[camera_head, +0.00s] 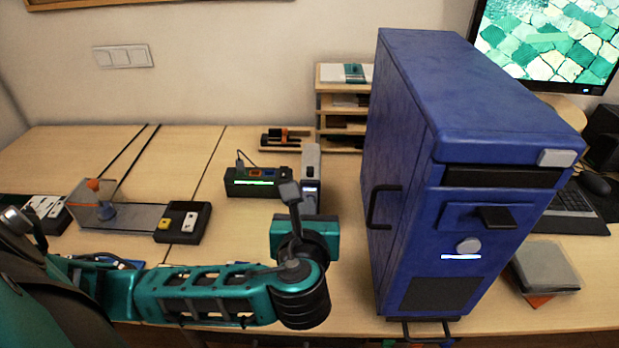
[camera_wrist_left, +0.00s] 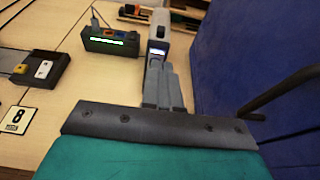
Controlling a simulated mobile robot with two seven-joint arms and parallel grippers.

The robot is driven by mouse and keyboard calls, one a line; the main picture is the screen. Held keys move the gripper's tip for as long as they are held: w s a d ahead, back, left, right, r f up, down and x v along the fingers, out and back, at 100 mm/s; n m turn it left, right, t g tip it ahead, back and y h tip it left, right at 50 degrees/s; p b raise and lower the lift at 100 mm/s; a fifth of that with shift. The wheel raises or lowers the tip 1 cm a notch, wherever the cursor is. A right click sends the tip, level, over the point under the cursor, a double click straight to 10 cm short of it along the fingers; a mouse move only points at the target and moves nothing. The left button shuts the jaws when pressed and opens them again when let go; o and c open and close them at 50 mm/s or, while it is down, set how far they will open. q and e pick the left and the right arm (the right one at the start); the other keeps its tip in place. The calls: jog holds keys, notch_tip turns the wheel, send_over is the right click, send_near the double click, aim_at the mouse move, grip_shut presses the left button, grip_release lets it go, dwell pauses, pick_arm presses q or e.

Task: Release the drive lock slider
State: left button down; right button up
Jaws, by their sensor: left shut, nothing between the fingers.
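A tall blue server tower (camera_head: 400,150) stands on the desk right of the middle. Its front carries a raised blue panel with a black block (camera_head: 497,217), which may be the drive lock slider; I cannot tell for sure. A grey tab (camera_head: 557,157) sits near the top right corner and a round pale button (camera_head: 468,246) lower down. My left gripper (camera_head: 289,192) is left of the tower, apart from it, with its fingers shut and empty. The fingers also show in the left wrist view (camera_wrist_left: 163,85), pointing toward an upright grey device (camera_wrist_left: 158,32). My right gripper is out of view.
A black handle (camera_head: 373,205) juts from the tower's left side, close to my left arm. A black box with a green light (camera_head: 252,182) and a grey device with an orange knob (camera_head: 137,215) are further left. A stack of books (camera_head: 545,267) lies right of the tower.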

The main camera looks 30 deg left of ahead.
aim_at(310, 180)
pick_arm(q)
jog(key=x, duration=0.9)
jog(key=shift+w+a+r, duration=0.2)
jog(key=shift+w+r, duration=0.1)
jog(key=shift+w+a, duration=0.25)
jog(key=shift+w, duration=0.15)
jog(key=shift+w+a, duration=0.35)
jog(key=shift+w, duration=0.25)
jog(key=shift+w+a, duration=0.35)
jog(key=shift+w, duration=0.25)
jog(key=shift+s, duration=0.1)
